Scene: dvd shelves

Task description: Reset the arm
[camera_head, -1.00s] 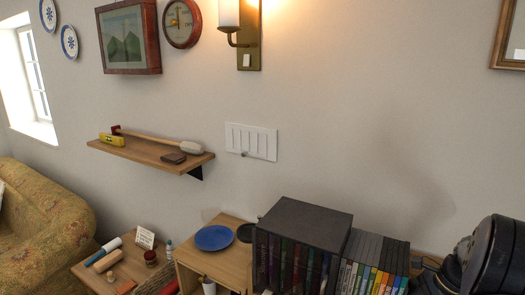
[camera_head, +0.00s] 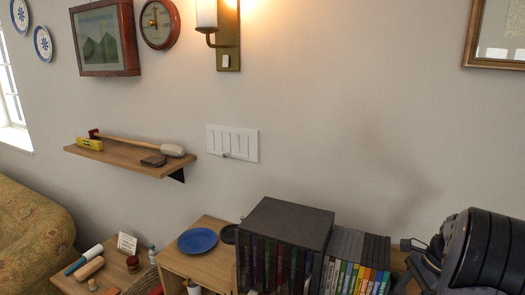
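A dark part of my arm (camera_head: 475,250) shows at the lower right, in front of the shelf area. A small dark piece sticks out at its left side near the wall. I cannot make out two fingers or anything held, so I cannot tell whether my gripper is open or shut.
A black box of DVDs (camera_head: 290,225) and a row of DVDs (camera_head: 350,275) stand left of my arm. A blue plate (camera_head: 197,240) lies on a wooden shelf unit. A wall shelf (camera_head: 130,156) holds a mallet (camera_head: 150,145).

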